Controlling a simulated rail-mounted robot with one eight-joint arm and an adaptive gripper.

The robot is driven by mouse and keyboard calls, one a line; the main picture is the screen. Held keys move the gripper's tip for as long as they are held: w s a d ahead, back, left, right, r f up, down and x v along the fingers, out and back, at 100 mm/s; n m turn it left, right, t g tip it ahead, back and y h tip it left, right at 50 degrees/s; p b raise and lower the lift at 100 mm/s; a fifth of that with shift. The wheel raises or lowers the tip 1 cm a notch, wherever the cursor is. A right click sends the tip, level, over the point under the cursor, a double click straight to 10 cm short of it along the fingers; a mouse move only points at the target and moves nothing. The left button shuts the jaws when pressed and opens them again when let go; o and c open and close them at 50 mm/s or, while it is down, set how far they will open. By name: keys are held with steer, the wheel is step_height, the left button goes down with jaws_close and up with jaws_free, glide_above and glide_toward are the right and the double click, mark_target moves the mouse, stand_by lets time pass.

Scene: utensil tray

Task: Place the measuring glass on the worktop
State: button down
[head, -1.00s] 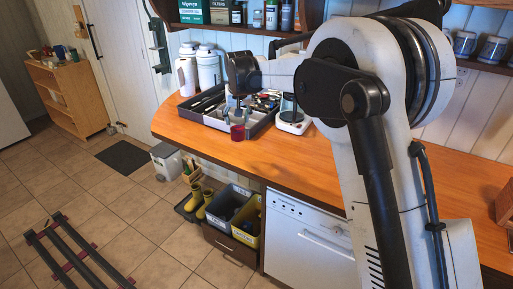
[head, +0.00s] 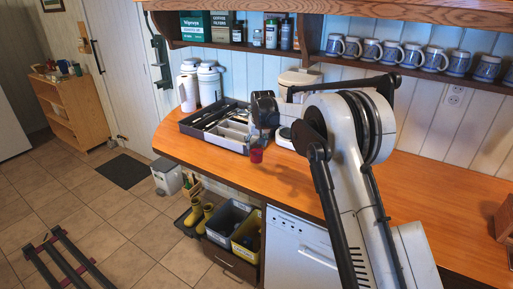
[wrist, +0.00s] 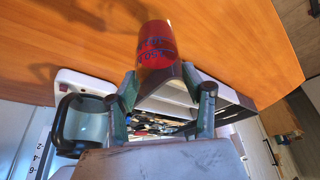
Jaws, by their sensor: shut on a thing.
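The measuring glass (head: 256,156) is a small red cup; dark blue markings show on it in the wrist view (wrist: 156,46). My gripper (head: 259,139) is shut on it, and both fingers (wrist: 160,88) show at its near end in the wrist view. The glass hangs below the gripper, off the front right corner of the tray. The wooden worktop (head: 340,185) is bare under and right of it. A shadow on the wood lies apart from the glass, so it seems raised; the exact height is unclear.
The grey utensil tray (head: 196,133) stands left of my gripper. A white appliance with a glass jug (wrist: 84,122) stands close by, partly hidden by my arm in the head view. White canisters (head: 208,84) stand behind the tray. The worktop's front edge is near.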

steer(key=shift+f, duration=1.15)
steer(key=shift+f, duration=0.2)
steer(key=c, duration=0.9)
jaws_free()
steer(key=shift+r, duration=0.1)
